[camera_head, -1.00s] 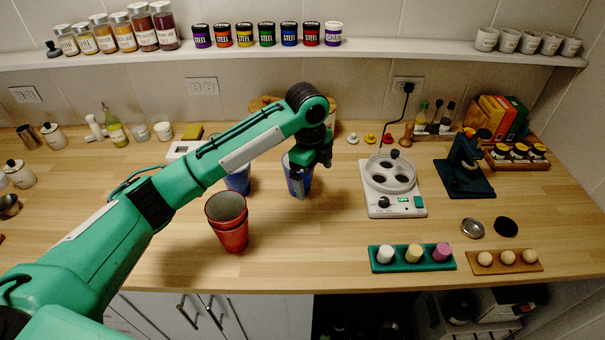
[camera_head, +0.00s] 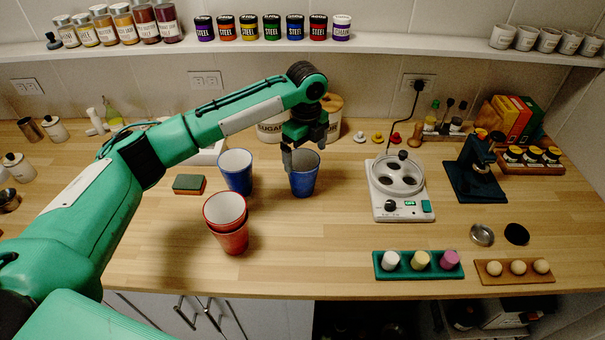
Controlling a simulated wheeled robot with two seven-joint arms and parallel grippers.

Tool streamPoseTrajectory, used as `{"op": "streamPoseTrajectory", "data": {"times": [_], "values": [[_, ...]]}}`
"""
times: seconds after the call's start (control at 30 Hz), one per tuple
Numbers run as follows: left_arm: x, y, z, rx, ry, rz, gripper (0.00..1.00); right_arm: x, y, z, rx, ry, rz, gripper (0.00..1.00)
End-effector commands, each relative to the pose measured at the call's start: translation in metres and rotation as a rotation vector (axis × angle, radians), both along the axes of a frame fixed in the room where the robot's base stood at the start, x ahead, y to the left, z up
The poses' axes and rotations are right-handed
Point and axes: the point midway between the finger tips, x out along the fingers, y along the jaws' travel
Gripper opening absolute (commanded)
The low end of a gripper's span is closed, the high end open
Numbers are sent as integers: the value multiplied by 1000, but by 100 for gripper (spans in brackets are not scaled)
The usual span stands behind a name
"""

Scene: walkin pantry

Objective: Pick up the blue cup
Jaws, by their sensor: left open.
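Two blue cups stand upright on the wooden counter. One blue cup (camera_head: 304,184) is under my left gripper; the other blue cup (camera_head: 236,178) stands to its left. My left gripper (camera_head: 303,155) is open and points down at the rim of the right-hand blue cup. One finger overlaps the left side of that rim. I cannot tell whether it touches the cup or is inside it. My right gripper is not in view.
Stacked red cups (camera_head: 230,238) stand in front of the left blue cup. A sponge (camera_head: 189,184) lies further left. A white appliance (camera_head: 400,205) stands to the right. Labelled canisters (camera_head: 272,130) are behind the gripper. The counter's front middle is clear.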

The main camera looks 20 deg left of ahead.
Motion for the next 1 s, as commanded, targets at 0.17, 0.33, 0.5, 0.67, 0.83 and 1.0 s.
{"op": "streamPoseTrajectory", "data": {"times": [0.17,0.33,0.5,0.67,0.83,1.0], "values": [[0,3,-11,2,1,1,100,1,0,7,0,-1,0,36],[0,10,-36,1,3,2,100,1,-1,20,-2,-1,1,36],[0,9,-54,1,0,0,100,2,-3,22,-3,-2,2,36],[0,9,-57,0,-1,0,100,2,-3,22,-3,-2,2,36],[0,8,-56,0,-1,0,82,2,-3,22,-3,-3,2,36],[0,8,-56,0,-1,0,59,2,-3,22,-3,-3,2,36]]}}
